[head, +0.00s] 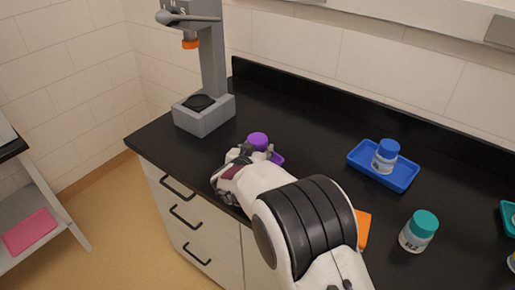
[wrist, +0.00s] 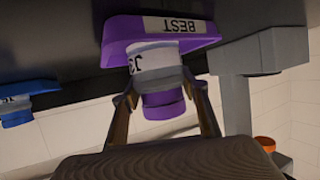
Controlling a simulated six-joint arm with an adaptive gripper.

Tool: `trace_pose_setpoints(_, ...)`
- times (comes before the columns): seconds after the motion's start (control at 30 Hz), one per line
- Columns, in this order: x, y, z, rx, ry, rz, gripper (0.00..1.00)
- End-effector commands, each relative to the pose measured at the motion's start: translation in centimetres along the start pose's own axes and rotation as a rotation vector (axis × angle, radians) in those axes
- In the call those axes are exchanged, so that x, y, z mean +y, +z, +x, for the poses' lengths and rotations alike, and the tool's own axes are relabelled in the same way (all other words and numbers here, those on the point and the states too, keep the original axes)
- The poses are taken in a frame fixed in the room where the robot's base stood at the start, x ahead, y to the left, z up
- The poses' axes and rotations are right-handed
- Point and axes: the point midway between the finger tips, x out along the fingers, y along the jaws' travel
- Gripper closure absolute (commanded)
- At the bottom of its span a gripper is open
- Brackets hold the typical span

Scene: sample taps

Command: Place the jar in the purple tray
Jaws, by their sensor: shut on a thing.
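The jar with a purple lid (head: 258,141) stands at the purple tray (head: 278,158), most of which is hidden behind my gripper (head: 247,158) in the head view. In the wrist view, which is turned over, my gripper (wrist: 165,103) is shut around the jar (wrist: 155,62), with a finger on each side. The jar's white label shows part of "J3". Its base meets the purple tray (wrist: 118,35), whose label reads "BEST". I cannot tell whether the base rests on the tray floor or is just above it.
A blue tray (head: 404,180) holds a blue-lidded jar (head: 385,158) to the right. A teal-lidded jar (head: 418,232) stands nearer, beside an orange thing (head: 363,228) partly behind my arm. A grey tap stand (head: 205,115) is at the back left. The black counter's front edge is close.

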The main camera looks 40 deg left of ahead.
Motion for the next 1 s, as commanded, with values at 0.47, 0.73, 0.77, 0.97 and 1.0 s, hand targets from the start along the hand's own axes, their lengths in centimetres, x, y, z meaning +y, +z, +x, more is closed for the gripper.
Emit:
trace_pose_setpoints(0.47,0.0,0.23,0.1,0.0,0.0,0.001,0.39)
trace_pose_setpoints(0.73,0.0,0.19,0.09,0.0,0.0,0.001,0.39)
trace_pose_setpoints(0.77,0.0,0.17,0.08,0.0,0.0,0.001,0.39)
trace_pose_setpoints(0.97,-0.02,-0.09,-0.33,0.0,0.0,0.0,0.39)
trace_pose_setpoints(1.0,-0.02,-0.09,-0.52,0.0,0.0,0.0,0.39)
